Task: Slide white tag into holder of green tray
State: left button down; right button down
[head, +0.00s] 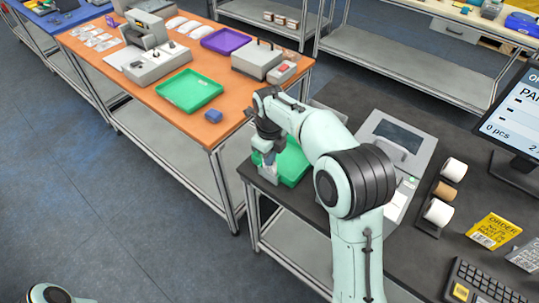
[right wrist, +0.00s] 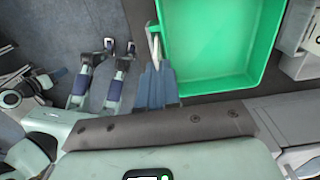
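The green tray (head: 295,164) sits on the dark table, partly hidden behind my right arm; it fills the upper right of the right wrist view (right wrist: 215,75). My right gripper (head: 268,172) is low at the tray's left side. In the right wrist view its blue-grey fingers (right wrist: 155,80) are closed on a thin white tag (right wrist: 155,46), seen nearly edge-on beside the tray's left wall. I cannot tell whether the tag is inside the holder. My left gripper (right wrist: 105,80) shows in the right wrist view, fingers apart and empty.
A grey scale (head: 398,140) and label rolls (head: 440,192) stand right of the tray. A yellow order card (head: 493,232) and a keyboard (head: 485,283) lie farther right. Another green tray (head: 190,90) is on the orange table. The dark table's left edge is close to my right gripper.

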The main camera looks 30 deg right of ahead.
jog(key=c, duration=1.3)
grip_release()
jog(key=shift+r, duration=0.15)
